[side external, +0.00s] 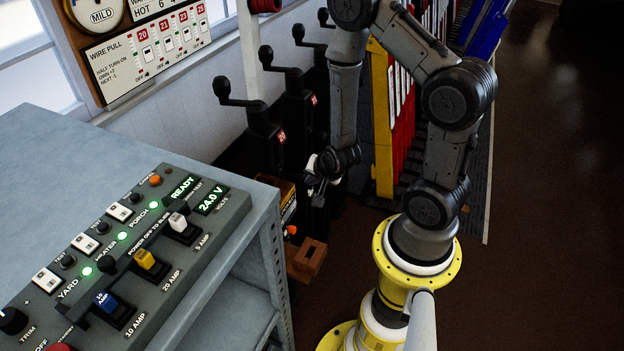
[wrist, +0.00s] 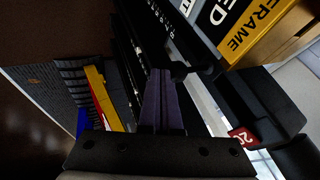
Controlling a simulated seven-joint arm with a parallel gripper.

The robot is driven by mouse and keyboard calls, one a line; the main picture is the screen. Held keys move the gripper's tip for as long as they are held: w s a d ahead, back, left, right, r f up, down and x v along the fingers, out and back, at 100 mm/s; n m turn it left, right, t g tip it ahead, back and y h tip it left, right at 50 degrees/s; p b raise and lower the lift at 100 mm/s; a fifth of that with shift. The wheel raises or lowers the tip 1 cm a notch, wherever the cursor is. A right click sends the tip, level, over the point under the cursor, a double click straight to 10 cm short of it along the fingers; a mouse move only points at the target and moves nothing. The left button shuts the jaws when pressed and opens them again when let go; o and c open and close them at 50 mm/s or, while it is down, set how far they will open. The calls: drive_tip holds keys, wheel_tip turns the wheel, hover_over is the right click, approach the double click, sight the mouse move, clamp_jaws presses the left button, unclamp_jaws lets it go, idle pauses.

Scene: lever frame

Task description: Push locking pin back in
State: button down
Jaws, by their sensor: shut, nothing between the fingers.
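My gripper (side external: 318,190) is low in front of the lever frame, below the lever (side external: 262,120) with the red 20 plate. In the wrist view its dark purple fingers (wrist: 161,75) are together, with nothing between them. A small dark round knob (wrist: 179,71) sits right at the fingertips, on their right. It may be the locking pin's head, but I cannot tell how far it stands out or whether the fingers touch it. In the side view my gripper and the shadow hide that spot.
A yellow-and-black FRAME sign (wrist: 245,30) is close to the fingers. The red 20 plate (wrist: 243,138) is at lower right. A brown wooden block (side external: 307,260) lies below my gripper. The grey desk (side external: 60,140) with a switch panel (side external: 150,255) fills the left. Coloured levers (side external: 382,120) stand behind my arm.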

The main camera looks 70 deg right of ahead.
sight(300, 177)
drive_tip(key=shift+w, duration=1.6)
